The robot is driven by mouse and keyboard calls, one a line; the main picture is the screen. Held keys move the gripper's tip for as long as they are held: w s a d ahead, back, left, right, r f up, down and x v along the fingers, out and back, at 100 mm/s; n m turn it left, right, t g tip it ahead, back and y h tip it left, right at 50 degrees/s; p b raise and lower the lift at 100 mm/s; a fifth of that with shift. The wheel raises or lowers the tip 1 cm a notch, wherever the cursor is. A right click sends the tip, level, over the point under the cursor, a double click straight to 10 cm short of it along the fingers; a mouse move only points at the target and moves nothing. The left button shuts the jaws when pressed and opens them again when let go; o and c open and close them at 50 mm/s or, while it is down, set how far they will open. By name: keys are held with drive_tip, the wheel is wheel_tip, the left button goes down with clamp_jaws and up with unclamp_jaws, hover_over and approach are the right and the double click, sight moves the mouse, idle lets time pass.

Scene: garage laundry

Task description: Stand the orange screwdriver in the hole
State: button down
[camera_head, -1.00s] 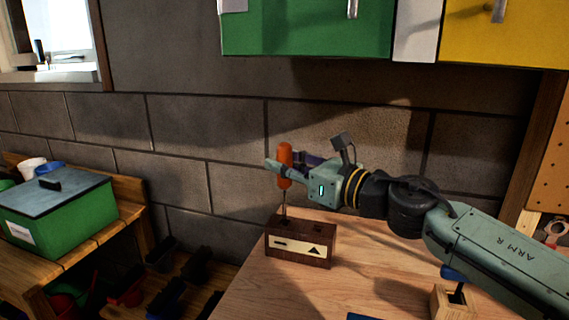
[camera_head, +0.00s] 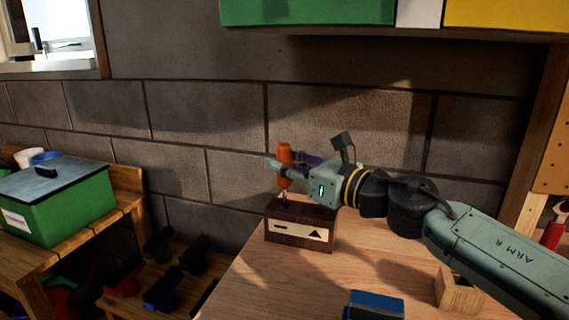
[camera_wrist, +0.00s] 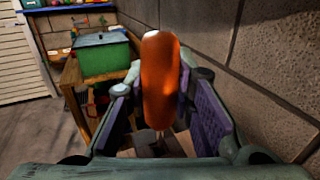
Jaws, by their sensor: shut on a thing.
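The orange screwdriver (camera_head: 285,154) is upright, handle up, in my gripper (camera_head: 282,168). My gripper is shut on its handle; the handle also stands between the jaws in the wrist view (camera_wrist: 160,80). Below it is a dark wooden block (camera_head: 272,233) with a pale label, marked with a dash at left and a triangle at right. The short visible part of the metal shaft meets the block's top at the left, above the dash. I cannot tell how far the tip is inside the hole. A dark spot shows on the block's top at the right.
The block stands on a wooden bench (camera_head: 300,285) near a grey block wall. A blue object (camera_head: 376,305) and a small wooden holder (camera_head: 458,290) lie nearer on the bench. A green box (camera_head: 60,210) with a dark lid is at left.

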drive_tip(key=shift+f, duration=0.25)
drive_tip(key=shift+f+b, duration=0.85)
drive_tip(key=shift+b, duration=0.3)
drive_tip(key=shift+s+f, duration=0.1)
drive_tip(key=shift+f, duration=0.05)
drive_tip(key=shift+s+a+f+b, duration=0.1)
drive_tip(key=shift+s+f+b, duration=0.1)
drive_tip(key=shift+b, duration=0.35)
